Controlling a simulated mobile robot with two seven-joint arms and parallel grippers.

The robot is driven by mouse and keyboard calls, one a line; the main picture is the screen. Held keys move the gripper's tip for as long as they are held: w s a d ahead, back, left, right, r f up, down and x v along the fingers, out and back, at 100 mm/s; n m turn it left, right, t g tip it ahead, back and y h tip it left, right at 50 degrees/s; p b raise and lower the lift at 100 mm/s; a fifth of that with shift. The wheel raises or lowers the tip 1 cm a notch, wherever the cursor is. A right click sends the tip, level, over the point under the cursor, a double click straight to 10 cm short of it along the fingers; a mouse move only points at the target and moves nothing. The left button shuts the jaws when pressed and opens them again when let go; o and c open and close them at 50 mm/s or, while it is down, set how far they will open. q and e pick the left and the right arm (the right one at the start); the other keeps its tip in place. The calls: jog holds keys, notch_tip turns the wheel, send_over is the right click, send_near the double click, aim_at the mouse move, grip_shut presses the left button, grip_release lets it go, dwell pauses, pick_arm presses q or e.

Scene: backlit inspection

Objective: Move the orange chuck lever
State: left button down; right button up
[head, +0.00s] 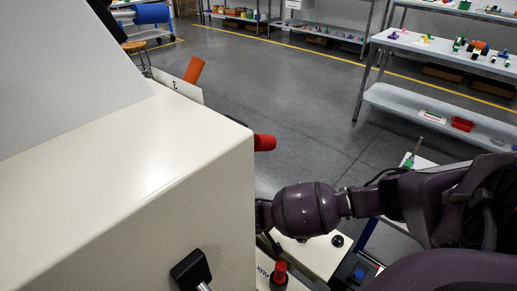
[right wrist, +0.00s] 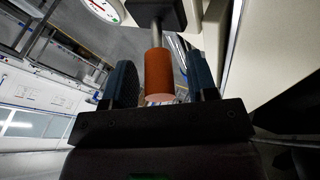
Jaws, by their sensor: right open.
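In the right wrist view, the orange chuck lever (right wrist: 160,72) is an orange cylindrical grip on a grey rod that comes from a dark block (right wrist: 156,12). My right gripper (right wrist: 163,88) is open, with one finger on each side of the grip. A narrow gap shows beside each finger, so the lever is not clamped. In the head view, my right arm reaches in from the right and its hand (head: 263,214) is partly hidden behind the big cream machine housing; the fingers and the grip between them cannot be made out there. My left gripper is in neither view.
The cream housing (head: 130,170) fills the left. A red cylinder (head: 264,142) and an orange piece (head: 194,70) stick out beyond it. A black knob (head: 190,270) and a red-topped knob (head: 280,272) are nearby. A shelf table (head: 440,45) stands far right; open floor lies between.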

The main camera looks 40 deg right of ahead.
jog(key=shift+w+d, duration=0.1)
jog(key=shift+c, duration=0.3)
grip_shut()
